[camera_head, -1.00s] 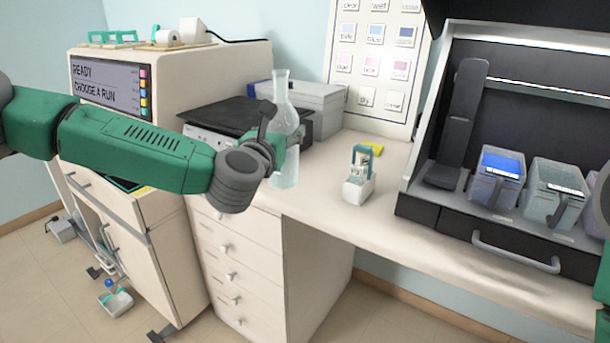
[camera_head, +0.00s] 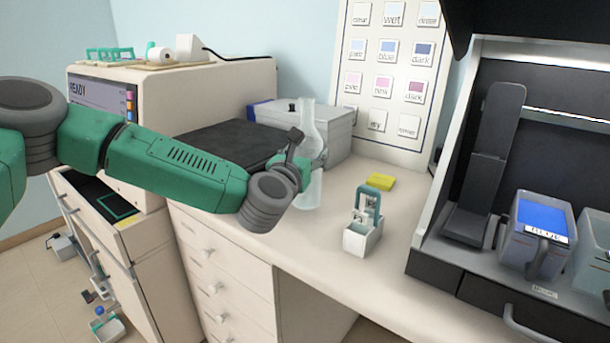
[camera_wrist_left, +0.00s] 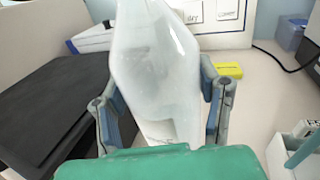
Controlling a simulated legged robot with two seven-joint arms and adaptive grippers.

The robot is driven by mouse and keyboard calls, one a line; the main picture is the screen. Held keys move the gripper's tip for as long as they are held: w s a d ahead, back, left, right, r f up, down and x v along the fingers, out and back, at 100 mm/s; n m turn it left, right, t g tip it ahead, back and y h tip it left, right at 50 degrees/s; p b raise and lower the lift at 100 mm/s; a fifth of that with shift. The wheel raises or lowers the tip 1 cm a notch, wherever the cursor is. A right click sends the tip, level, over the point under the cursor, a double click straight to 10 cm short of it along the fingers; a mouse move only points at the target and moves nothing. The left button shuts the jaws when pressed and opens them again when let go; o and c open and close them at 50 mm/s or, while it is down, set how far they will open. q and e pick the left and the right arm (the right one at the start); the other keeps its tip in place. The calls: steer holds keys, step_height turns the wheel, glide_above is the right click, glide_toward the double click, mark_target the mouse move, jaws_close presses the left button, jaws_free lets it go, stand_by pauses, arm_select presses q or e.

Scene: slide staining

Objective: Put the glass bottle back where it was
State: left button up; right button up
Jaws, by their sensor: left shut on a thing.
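The clear glass bottle (camera_head: 308,132) stands upright at the counter's left part, in front of the grey box. My left gripper (camera_head: 298,160) is shut around the bottle's body. In the left wrist view the bottle (camera_wrist_left: 155,75) fills the middle, and the two fingers of my left gripper (camera_wrist_left: 162,112) press on its sides. In the head view the gripper and wrist hide part of the bottle. I cannot tell whether its base touches the counter. My right gripper is not in view.
A black-topped device (camera_head: 225,143) lies left of the bottle. A grey box (camera_head: 335,127) stands behind it. A white holder with a teal handle (camera_head: 363,236) and a yellow block (camera_head: 381,181) are to the right. A blue-filled container (camera_head: 538,228) sits in the dark cabinet. Counter between is clear.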

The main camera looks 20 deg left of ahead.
arm_select(q)
steer(key=f, duration=0.3)
steer(key=shift+d+f, duration=0.25)
steer(key=shift+d, duration=0.15)
steer(key=shift+a+f, duration=0.15)
steer(key=shift+a, duration=0.35)
steer(key=o, duration=1.7)
steer(key=shift+a+f, duration=0.1)
steer(key=shift+a, duration=0.15)
steer(key=shift+c, duration=0.2)
steer(key=shift+d, duration=0.55)
steer(key=shift+s+d, duration=0.1)
steer(key=shift+s, duration=0.3)
steer(key=s, duration=1.1)
steer(key=shift+a+b, duration=0.3)
steer(key=shift+s+a, duration=0.1)
steer(key=shift+a, duration=0.15)
